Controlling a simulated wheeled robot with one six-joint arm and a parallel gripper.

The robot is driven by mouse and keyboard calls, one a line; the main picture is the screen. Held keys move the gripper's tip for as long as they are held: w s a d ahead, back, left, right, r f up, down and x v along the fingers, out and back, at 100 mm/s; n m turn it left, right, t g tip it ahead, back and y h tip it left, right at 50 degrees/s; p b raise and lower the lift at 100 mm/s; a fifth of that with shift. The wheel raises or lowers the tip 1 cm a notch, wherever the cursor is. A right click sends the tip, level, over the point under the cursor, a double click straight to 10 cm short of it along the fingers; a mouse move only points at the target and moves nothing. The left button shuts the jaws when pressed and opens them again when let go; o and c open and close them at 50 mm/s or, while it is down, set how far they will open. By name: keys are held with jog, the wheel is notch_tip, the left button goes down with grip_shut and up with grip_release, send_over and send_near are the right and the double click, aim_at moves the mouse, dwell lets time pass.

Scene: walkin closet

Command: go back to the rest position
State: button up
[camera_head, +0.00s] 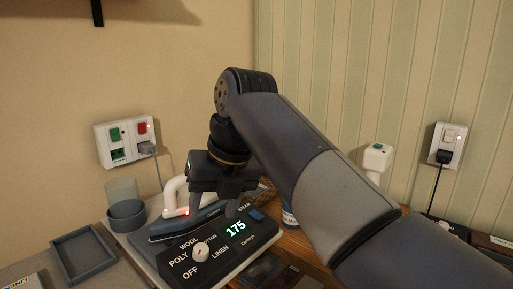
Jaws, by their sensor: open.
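My gripper (212,208) is at the end of my dark arm, which reaches in from the lower right. Its two fingers point down and stand apart, with nothing seen held between them. They are over or just in front of a control unit (188,266) with a round white dial, a green 175 display and fabric labels. A dark blue iron-like body with a white handle (174,190) sits behind the fingers, partly hidden. I cannot tell whether the fingers touch anything.
A grey tray (83,272) and a round grey bowl (127,228) are at left. Wall sockets (127,139) with a plug and cord are above them. Another switch plate (448,135) is at right. A white bottle-like object (376,160) stands behind my arm.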

aim_at(202, 249)
jog(key=x, duration=1.1)
jog(key=shift+s+f+b, duration=0.15)
jog(key=shift+f+b, duration=0.05)
jog(key=shift+b, duration=0.1)
jog(key=shift+r+p, duration=0.45)
jog(key=shift+p, duration=0.35)
jog(key=shift+m+p, duration=0.3)
jog(key=shift+p, duration=0.55)
jog(key=m+p, duration=0.2)
jog(key=p, duration=0.4)
jog(key=shift+p, duration=0.3)
jog(key=shift+p, duration=0.45)
jog(key=shift+m+p, duration=1)
jog(key=shift+p, duration=0.15)
jog(key=m, duration=0.2)
jog(key=m+p, duration=0.1)
jog(key=shift+s+f+m+t+p, duration=0.1)
jog(key=shift+f+m+t+p, duration=0.05)
jog(key=shift+m+t+p, duration=0.2)
jog(key=m+p, duration=0.1)
jog(key=m, duration=0.2)
jog(key=shift+m, duration=0.35)
jog(key=shift+a+m+h+p, duration=0.15)
jog(key=shift+m+h+p, duration=0.25)
jog(key=shift+m+p, duration=1.8)
